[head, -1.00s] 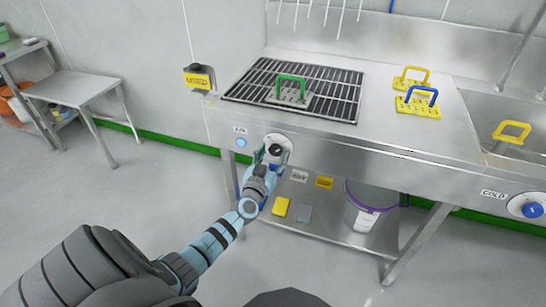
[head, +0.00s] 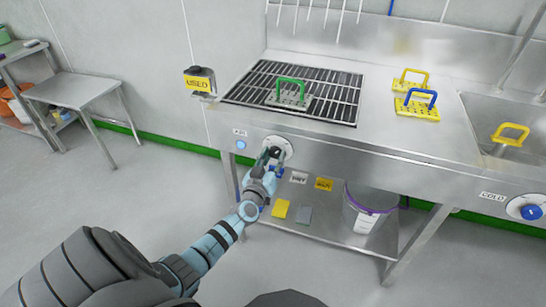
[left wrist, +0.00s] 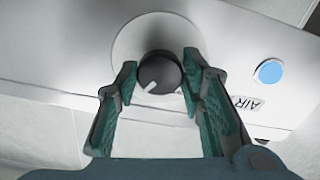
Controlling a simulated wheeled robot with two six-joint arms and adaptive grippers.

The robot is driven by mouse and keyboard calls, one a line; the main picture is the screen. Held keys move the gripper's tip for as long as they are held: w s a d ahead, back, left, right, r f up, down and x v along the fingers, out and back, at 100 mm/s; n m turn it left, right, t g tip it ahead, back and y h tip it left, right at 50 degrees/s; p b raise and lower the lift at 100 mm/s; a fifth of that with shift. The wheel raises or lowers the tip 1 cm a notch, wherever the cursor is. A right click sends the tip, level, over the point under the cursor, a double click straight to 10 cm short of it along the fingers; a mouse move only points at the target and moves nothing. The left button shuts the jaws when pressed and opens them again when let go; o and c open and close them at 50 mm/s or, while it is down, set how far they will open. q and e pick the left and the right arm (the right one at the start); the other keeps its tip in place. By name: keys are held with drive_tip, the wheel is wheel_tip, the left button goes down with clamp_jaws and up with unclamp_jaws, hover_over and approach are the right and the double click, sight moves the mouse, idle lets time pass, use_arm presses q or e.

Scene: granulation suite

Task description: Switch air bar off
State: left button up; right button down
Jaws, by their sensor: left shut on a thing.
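The air bar's black knob (head: 276,151) sits on a round pale plate on the steel bench front, below the black grate. In the left wrist view the knob (left wrist: 160,70) has a white mark pointing to the lower left of the picture. My left gripper (head: 269,156) is shut on the knob, with one green-padded finger on each side of it. The AIR label (head: 240,132) and a round blue light or button (head: 241,145) are beside it; the blue one also shows in the left wrist view (left wrist: 270,71). My right gripper is out of view.
A green-handled block (head: 289,94) stands on the grate (head: 252,90). Yellow plates with yellow and blue handles (head: 417,108) are at the right. A COLD knob (head: 531,211) is far right. A bucket (head: 366,215) stands on the lower shelf. A USED holder (head: 199,83) is left.

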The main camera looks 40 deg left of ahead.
use_arm(q)
drive_tip(key=n, duration=0.3)
drive_tip(key=shift+n, duration=0.3)
drive_tip(key=n, duration=0.3)
drive_tip(key=shift+n+p, duration=0.3)
drive_tip(key=n, duration=0.3)
drive_tip(key=shift+n, duration=2.5)
drive_tip(key=shift+d, duration=0.1)
drive_tip(key=o, duration=1.1)
drive_tip(key=shift+o, duration=0.2)
